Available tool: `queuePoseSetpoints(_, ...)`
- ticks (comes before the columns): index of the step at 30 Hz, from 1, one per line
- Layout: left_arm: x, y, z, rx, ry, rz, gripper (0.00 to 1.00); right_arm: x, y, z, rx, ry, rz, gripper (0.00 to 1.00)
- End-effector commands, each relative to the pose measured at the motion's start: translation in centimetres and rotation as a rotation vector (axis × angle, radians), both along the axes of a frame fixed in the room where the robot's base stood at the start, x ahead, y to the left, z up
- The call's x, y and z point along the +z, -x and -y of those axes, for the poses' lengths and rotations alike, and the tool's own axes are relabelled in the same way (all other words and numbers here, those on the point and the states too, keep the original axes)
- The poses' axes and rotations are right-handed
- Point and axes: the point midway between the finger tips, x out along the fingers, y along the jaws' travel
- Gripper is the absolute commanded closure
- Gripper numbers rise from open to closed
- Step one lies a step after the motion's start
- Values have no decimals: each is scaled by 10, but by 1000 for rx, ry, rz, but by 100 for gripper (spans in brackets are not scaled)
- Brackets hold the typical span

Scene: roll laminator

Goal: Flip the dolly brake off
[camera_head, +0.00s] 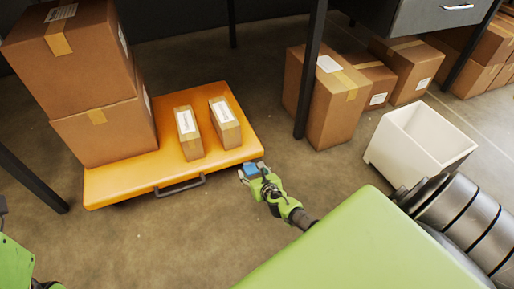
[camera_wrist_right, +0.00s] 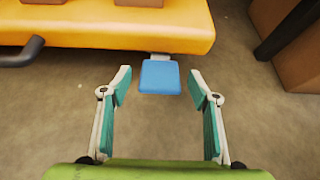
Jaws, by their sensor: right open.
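An orange flat dolly (camera_head: 120,186) stands on the floor at the left, loaded with boxes. A blue brake pedal (camera_head: 250,169) sticks out from its near right corner. In the right wrist view the blue pedal (camera_wrist_right: 160,77) lies just beyond and between the fingertips, below the orange edge (camera_wrist_right: 120,38). My right gripper (camera_head: 252,174) is at the pedal in the head view; its fingers (camera_wrist_right: 162,85) are spread wide with nothing between them that I can see gripped. Whether a finger touches the pedal cannot be told. Only a green part of my left arm shows at the lower left.
Two large boxes (camera_head: 105,130) and two small boxes (camera_head: 188,133) sit on the dolly. A dark handle (camera_head: 180,187) is on its near edge. A white bin (camera_head: 415,145), floor boxes (camera_head: 325,100) and a dark table leg (camera_head: 309,75) stand to the right.

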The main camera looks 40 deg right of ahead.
Motion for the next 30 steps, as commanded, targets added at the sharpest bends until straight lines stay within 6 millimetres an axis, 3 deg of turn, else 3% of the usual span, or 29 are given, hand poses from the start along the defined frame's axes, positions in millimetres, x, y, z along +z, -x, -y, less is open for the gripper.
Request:
queuePoseSetpoints(13, 0, 0, 0, 0, 1, -1, 60, 24, 39, -8, 1, 4, 4, 44)
queuePoseSetpoints(30, 0, 0, 0, 0, 1, -1, 60, 27, 43, -10, 0, 2, 4, 44)
